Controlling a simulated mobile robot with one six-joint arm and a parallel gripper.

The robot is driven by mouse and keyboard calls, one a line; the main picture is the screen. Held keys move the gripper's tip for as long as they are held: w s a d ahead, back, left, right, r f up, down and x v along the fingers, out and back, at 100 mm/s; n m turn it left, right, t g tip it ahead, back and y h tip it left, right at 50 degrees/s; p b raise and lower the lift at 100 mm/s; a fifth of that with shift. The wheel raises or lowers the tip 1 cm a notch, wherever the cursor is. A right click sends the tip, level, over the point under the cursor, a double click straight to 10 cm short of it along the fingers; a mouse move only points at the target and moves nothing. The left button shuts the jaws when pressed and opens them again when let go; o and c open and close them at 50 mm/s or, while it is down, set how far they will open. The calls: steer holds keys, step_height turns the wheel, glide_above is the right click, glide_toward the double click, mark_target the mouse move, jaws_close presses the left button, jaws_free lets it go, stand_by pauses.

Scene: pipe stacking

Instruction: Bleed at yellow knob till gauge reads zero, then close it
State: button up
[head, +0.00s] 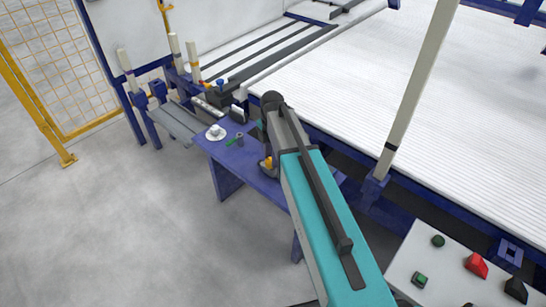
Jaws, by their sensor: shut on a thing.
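The yellow knob (267,163) is low on the blue bench (222,155), largely hidden behind my arm. My gripper (266,157) reaches down to it from above and is shut on it. The fingers are mostly hidden by the arm, so their exact hold is unclear. The gauge (216,132), a white round dial, sits on the bench to the left of my gripper. Its needle is too small to read. A small green-handled fitting (237,140) stands between the gauge and my gripper.
A large white ribbed bed (400,75) with a blue frame fills the right. A pale upright post (415,90) stands at its near edge. A control panel (450,265) with green and red controls is at the lower right. The grey floor at left is clear.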

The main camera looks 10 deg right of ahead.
steer(key=shift+a+r+m+p, duration=0.1)
steer(key=shift+a+m+p, duration=0.05)
steer(key=shift+m+p, duration=0.3)
steer(key=shift+m, duration=0.25)
steer(key=m+p, duration=0.2)
steer(key=shift+a+r+m+p, duration=0.1)
steer(key=shift+a+m+p, duration=0.05)
steer(key=shift+m+p, duration=0.25)
steer(key=m+p, duration=0.2)
steer(key=m, duration=0.1)
steer(key=m+p, duration=0.2)
steer(key=m, duration=0.3)
steer(key=shift+w+m, duration=0.15)
steer(key=shift+m, duration=0.15)
steer(key=m+p, duration=0.1)
steer(key=m, duration=0.4)
steer(key=shift+p, duration=0.3)
